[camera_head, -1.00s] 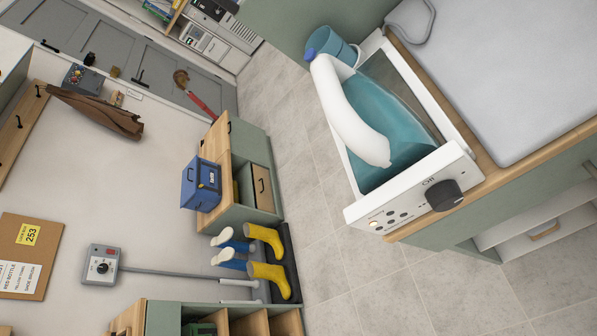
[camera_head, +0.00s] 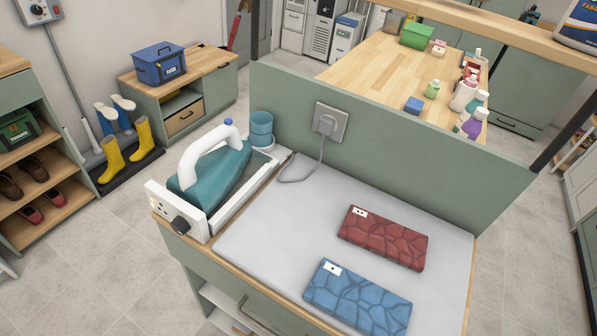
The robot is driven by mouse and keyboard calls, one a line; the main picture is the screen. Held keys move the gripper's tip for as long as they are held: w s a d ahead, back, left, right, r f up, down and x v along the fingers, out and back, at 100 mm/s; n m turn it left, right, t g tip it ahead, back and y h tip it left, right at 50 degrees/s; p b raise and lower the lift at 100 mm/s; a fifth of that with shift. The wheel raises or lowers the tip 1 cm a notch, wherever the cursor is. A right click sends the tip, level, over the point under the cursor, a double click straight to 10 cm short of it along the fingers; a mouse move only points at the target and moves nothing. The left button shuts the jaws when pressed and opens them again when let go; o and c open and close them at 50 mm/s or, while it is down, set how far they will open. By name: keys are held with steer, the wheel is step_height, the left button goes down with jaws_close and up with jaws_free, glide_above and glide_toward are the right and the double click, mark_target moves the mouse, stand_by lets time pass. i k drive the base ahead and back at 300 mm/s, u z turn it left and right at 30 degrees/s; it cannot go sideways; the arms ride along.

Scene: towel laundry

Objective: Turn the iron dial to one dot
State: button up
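The iron (camera_head: 215,172) is teal with a white handle. It rests in a white station at the left end of the ironing counter. The station's white front panel (camera_head: 165,208) faces the lower left. The black iron dial (camera_head: 180,225) sticks out near the panel's right end. Small marks show on the panel left of the dial, too small to read from here, so its setting cannot be told. My gripper is not in view.
A grey ironing pad (camera_head: 270,230) carries a red folded towel (camera_head: 382,237) and a blue folded towel (camera_head: 358,298). A green board (camera_head: 400,150) with a socket (camera_head: 331,124) stands behind. Open floor (camera_head: 110,240) lies left of the counter.

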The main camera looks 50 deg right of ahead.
mark_target(179, 225)
steer(key=z, duration=1.9)
steer(key=k, duration=1.05)
steer(key=u, duration=1.15)
steer(key=i, duration=1)
steer(key=z, duration=0.05)
